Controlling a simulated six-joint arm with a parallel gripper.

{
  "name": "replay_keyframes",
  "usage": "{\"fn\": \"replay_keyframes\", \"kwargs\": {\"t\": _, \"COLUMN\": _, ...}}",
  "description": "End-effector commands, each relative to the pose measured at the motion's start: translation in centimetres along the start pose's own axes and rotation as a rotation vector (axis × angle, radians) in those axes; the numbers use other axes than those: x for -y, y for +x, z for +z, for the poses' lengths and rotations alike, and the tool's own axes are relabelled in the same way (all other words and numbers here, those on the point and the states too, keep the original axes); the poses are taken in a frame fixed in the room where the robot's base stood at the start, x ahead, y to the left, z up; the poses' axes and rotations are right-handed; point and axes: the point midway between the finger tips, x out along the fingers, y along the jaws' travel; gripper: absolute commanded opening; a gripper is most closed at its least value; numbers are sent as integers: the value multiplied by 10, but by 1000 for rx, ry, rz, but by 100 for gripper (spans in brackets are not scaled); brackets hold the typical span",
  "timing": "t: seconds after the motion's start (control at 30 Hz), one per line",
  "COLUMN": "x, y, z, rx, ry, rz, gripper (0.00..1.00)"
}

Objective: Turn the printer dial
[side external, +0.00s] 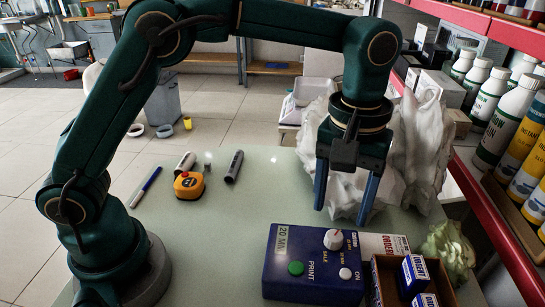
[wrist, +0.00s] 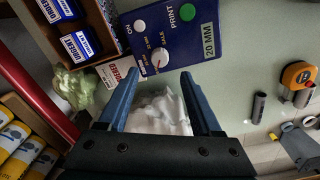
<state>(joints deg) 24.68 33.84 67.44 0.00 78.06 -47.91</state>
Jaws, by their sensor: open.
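The blue printer box (side external: 314,285) lies on the table at the front, labelled PRINT and 20 MM. A green button (side external: 295,268) and a small white button (side external: 345,273) are on the same face. My gripper (side external: 343,212) points down, open and empty, above the table just beyond the box. In the wrist view the printer box (wrist: 178,35) is ahead of the fingertips (wrist: 157,75), and the dial (wrist: 159,57) shows between and beyond them, apart from both.
A cardboard box (side external: 378,285) with small blue cartons stands right of the printer. White crumpled bags (side external: 345,185) lie behind my gripper. A red shelf (side external: 500,215) with bottles borders the right. A yellow tape measure (side external: 189,185), pipes and a pen lie left; the table between is clear.

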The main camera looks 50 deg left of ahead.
Motion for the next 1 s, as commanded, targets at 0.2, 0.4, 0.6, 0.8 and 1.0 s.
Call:
{"fn": "replay_keyframes", "kwargs": {"t": 0.2, "x": -1, "y": 23, "z": 5, "rx": 11, "ry": 13, "rz": -12, "gripper": 66}}
{"fn": "replay_keyframes", "kwargs": {"t": 0.4, "x": -1, "y": 47, "z": 5, "rx": 10, "ry": 13, "rz": -11, "gripper": 66}}
{"fn": "replay_keyframes", "kwargs": {"t": 0.6, "x": -1, "y": 55, "z": 4, "rx": 8, "ry": 12, "rz": -9, "gripper": 66}}
{"fn": "replay_keyframes", "kwargs": {"t": 0.8, "x": -1, "y": 55, "z": 4, "rx": 7, "ry": 12, "rz": -8, "gripper": 58}}
{"fn": "replay_keyframes", "kwargs": {"t": 1.0, "x": -1, "y": 55, "z": 4, "rx": 8, "ry": 12, "rz": -8, "gripper": 0}}
